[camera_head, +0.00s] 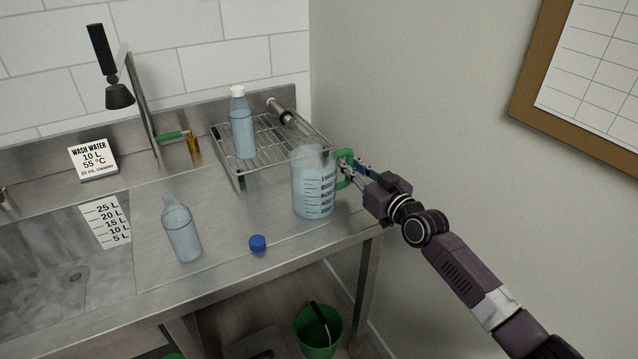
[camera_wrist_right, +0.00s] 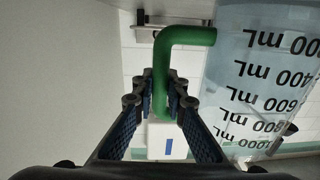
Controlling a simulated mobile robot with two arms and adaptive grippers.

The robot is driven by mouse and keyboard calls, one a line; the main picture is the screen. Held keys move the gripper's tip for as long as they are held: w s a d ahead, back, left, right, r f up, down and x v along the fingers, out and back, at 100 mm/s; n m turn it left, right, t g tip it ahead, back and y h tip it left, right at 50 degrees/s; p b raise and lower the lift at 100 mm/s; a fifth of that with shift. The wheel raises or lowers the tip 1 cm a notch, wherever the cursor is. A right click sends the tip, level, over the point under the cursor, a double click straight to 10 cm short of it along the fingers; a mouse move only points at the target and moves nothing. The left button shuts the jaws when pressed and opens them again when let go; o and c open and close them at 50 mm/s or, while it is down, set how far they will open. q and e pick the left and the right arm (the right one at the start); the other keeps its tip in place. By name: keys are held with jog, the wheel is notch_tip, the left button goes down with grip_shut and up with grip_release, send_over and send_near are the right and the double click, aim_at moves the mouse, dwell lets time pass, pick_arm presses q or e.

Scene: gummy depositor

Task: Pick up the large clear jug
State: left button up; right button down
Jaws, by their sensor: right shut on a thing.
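The large clear jug (camera_head: 313,190) stands upright on the right end of the steel counter, with black volume marks on its side and a green handle (camera_head: 344,168) on its right. My right gripper (camera_head: 350,173) is at the handle from the right and is shut on it. In the right wrist view the fingers (camera_wrist_right: 163,108) close on both sides of the green handle (camera_wrist_right: 162,70), with the jug's marked wall (camera_wrist_right: 265,75) beside them, upside down. The jug's base appears to rest on the counter. My left gripper is not in view.
A wire rack (camera_head: 275,148) behind the jug holds a white-capped bottle (camera_head: 242,130). An open bottle (camera_head: 181,232) and a blue cap (camera_head: 258,243) are left of the jug. A sink (camera_head: 60,280) is at left, a wall (camera_head: 420,90) at right, a green bucket (camera_head: 318,335) below.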

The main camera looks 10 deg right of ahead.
jog(key=shift+w+r, duration=0.1)
jog(key=shift+r, duration=0.15)
jog(key=shift+r, duration=0.45)
notch_tip(320, 180, up, 19)
dwell(0.4)
